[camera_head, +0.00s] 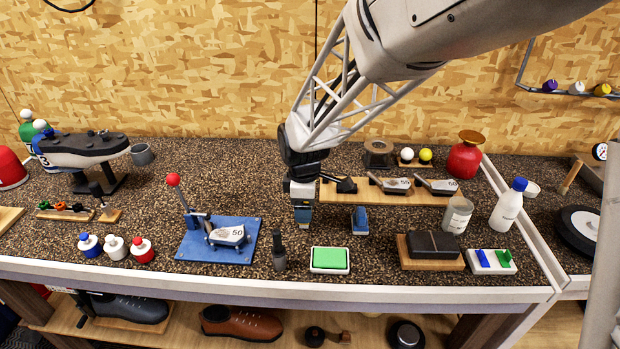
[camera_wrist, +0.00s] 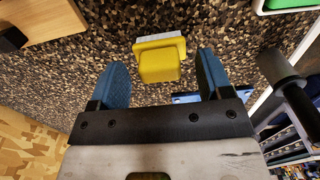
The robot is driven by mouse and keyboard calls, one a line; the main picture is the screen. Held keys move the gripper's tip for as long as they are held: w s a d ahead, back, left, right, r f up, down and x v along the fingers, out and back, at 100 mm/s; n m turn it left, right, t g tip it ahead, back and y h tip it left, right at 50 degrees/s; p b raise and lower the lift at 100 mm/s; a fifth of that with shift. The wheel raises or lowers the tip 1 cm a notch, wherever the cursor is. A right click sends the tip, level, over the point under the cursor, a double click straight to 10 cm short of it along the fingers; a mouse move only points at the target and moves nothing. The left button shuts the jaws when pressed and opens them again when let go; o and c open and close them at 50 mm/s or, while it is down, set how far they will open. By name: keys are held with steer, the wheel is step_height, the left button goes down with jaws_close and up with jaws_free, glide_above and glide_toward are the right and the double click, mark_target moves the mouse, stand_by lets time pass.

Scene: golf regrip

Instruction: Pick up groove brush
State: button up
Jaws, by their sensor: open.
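A yellow block with a pale grey strip along one side, which looks like the groove brush (camera_wrist: 160,62), lies on the dark speckled bench top in the wrist view. My gripper (camera_wrist: 163,78) is open, with a blue fingertip on either side of the block and a gap on both sides. Nothing is held. In the head view my gripper (camera_head: 303,218) points straight down, low over the middle of the bench. Its fingers hide most or all of the yellow block there.
A blue upright block (camera_head: 360,220) stands just right of my gripper. A green pad in a white tray (camera_head: 330,271) and a dark cylinder (camera_head: 279,252) are in front. A blue-based press (camera_head: 190,250) is left. A wooden rack (camera_head: 345,197) with club heads is behind right.

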steer(key=shift+f, duration=0.45)
steer(key=c, duration=1.1)
steer(key=shift+r, duration=0.2)
steer(key=shift+r, duration=0.5)
step_height(320, 180, up, 2)
steer(key=shift+r, duration=0.1)
steer(key=s+d, duration=0.2)
steer(key=s, duration=0.3)
steer(key=s+d+r, duration=0.1)
steer(key=s+d, duration=0.1)
steer(key=s, duration=0.3)
steer(key=s+d, duration=0.2)
steer(key=s, duration=0.2)
steer(key=shift+s+r, duration=0.25)
steer(key=shift+s, duration=0.15)
